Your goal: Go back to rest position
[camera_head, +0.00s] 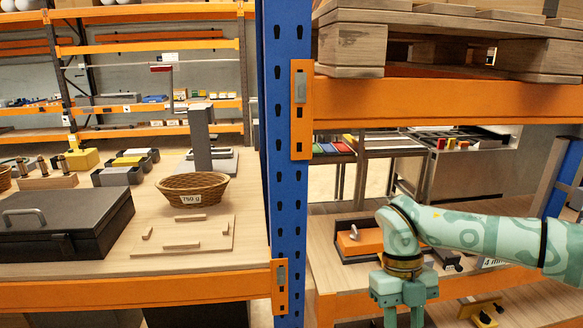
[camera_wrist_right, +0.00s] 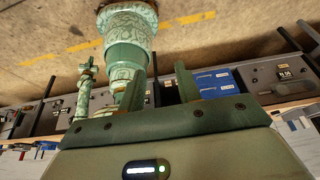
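My right arm comes in from the right in the head view, and its green gripper (camera_head: 404,312) hangs pointing down over the lower right shelf area. The fingertips are cut off by the bottom edge there. In the right wrist view the two fingers of the right gripper (camera_wrist_right: 160,88) stand apart with nothing held between them, so it is open. My left arm and left gripper are not in view.
A blue rack post (camera_head: 287,150) stands upright left of my right arm. An orange beam (camera_head: 440,100) crosses above it. An orange block (camera_head: 358,242) lies behind the gripper. The left shelf holds a wicker basket (camera_head: 192,186) and a dark case (camera_head: 62,225).

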